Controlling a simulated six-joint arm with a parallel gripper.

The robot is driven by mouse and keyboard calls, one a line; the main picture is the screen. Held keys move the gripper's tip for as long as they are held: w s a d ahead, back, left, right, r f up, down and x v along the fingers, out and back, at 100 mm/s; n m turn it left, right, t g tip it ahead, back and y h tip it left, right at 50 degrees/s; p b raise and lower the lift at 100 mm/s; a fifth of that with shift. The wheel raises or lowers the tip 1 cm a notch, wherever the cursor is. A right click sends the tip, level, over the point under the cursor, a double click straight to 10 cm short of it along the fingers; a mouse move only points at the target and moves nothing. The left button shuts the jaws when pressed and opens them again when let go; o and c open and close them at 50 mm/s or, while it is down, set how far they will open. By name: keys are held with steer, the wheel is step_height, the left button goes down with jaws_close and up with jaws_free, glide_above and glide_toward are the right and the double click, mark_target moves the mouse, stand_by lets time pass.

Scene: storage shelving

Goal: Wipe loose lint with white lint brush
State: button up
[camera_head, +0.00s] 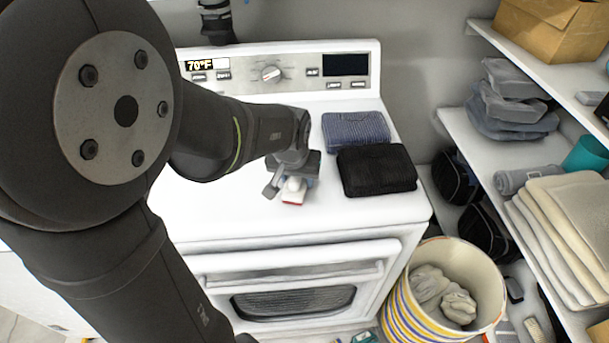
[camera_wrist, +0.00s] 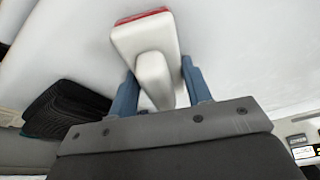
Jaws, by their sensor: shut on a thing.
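The white lint brush (camera_wrist: 148,50) has a red edge and is held between the two blue-grey fingers of my gripper (camera_wrist: 160,92) in the wrist view. In the head view my gripper (camera_head: 291,186) is shut on the brush (camera_head: 293,192) over the front part of the white dryer top (camera_head: 225,208). The red edge faces the dryer's front. I cannot tell whether the brush touches the surface. No lint can be made out on the white top.
A folded black cloth (camera_head: 377,170) and a folded blue-grey cloth (camera_head: 355,130) lie on the dryer top, right of my gripper. The control panel (camera_head: 280,72) rises behind. A striped basket (camera_head: 447,297) stands at the front right. Shelves (camera_head: 470,140) line the right side.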

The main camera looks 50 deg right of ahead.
mark_target(327, 181)
steer(key=shift+f, duration=0.1)
steer(key=shift+s+d, duration=0.15)
steer(key=shift+d, duration=0.05)
steer(key=shift+s+d, duration=2.3)
steer(key=shift+d, duration=0.05)
steer(key=shift+w+a+f, duration=0.1)
steer(key=shift+w+a, duration=1.2)
steer(key=shift+a, duration=0.1)
steer(key=shift+w+a, duration=1.15)
steer(key=shift+a, duration=0.05)
steer(key=shift+d+r, duration=0.1)
steer(key=shift+r, duration=3.1)
